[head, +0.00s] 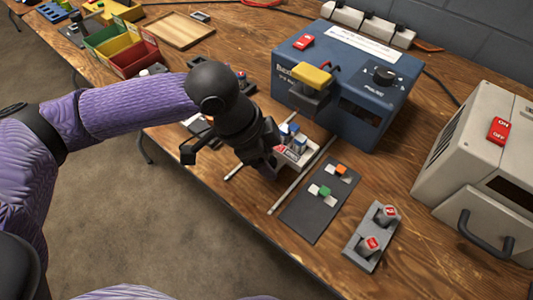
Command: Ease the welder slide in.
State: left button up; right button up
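The blue welder (345,85) stands at the back of the table, with a yellow-topped head (312,76) on its front. In front of it a light slide (298,157) carrying small blue and white parts sits between two thin pale rails (303,174). My black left gripper (268,160) reaches in from the left, at the slide's near left side, and hides part of it. I cannot tell whether its fingers touch the slide or how far they are apart. My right gripper is not in view.
A dark mat (313,205) with small white, orange and green pieces lies right of the rails. A grey block with red-topped switches (371,236) and a beige box with a handle (485,165) stand further right. Coloured bins (118,45) and a wooden tray (178,30) are back left.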

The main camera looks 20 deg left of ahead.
pick_arm(q)
grip_shut()
dwell(1.2)
